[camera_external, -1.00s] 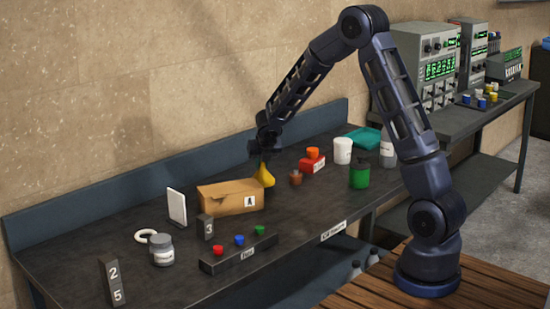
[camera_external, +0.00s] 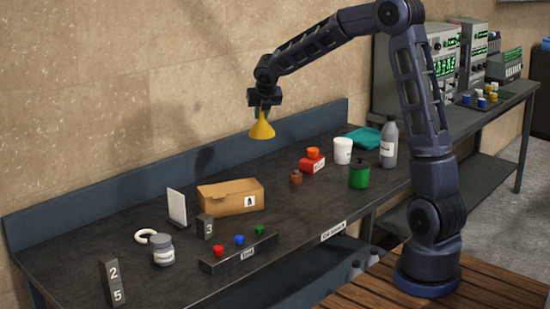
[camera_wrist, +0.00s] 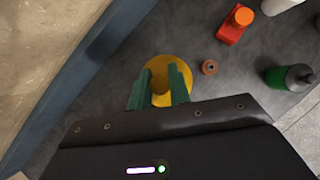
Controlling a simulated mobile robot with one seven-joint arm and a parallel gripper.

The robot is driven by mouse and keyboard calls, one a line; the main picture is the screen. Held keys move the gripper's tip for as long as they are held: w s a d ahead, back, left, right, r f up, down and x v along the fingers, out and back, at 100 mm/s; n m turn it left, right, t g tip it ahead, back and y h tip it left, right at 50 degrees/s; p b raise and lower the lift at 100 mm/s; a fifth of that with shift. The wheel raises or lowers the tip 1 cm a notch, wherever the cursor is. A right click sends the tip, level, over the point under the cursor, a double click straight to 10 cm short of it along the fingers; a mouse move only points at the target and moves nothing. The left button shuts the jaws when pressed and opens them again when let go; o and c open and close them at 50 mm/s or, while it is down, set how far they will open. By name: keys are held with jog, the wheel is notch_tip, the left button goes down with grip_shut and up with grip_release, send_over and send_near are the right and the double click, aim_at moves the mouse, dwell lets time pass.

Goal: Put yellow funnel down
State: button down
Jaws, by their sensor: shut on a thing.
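The yellow funnel (camera_external: 262,129) hangs in the air above the dark table, wide end down, in the external view. My gripper (camera_external: 263,108) is shut on its narrow top. In the wrist view the funnel (camera_wrist: 160,74) shows between the two green fingers of my gripper (camera_wrist: 160,88), with the table surface below it. The fingers hide part of the funnel.
Table between box and brown pot is bare.

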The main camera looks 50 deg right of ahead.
jog(key=s+d+m+g+h, duration=0.1)
jog(key=s+d+m, duration=0.1)
jog(key=d, duration=1.6)
jog(key=s+d+m+g+h, duration=0.1)
jog(key=s+d+m, duration=0.15)
jog(key=d, duration=1.55)
jog(key=s+d+m+g, duration=0.1)
jog(key=s+d+m, duration=0.1)
jog(key=s+d, duration=0.65)
jog(key=s+d+m, duration=0.1)
jog(key=s+d, duration=0.4)
jog(key=d, duration=0.6)
jog(key=s+d+m+g, duration=0.1)
jog(key=s+d+m, duration=0.1)
jog(key=s+d, duration=0.6)
jog(key=shift+n+h, duration=0.25)
jog(key=shift+h, duration=0.15)
jog(key=f, duration=0.6)
jog(key=w+d+f, duration=0.1)
jog(key=f, duration=0.6)
jog(key=w+f, duration=0.1)
jog(key=f, duration=0.5)
jog(key=shift+d+f, duration=0.3)
jog(key=shift+f, duration=0.05)
jog(key=shift+f, duration=0.15)
jog(key=c, duration=1.3)
grip_release()
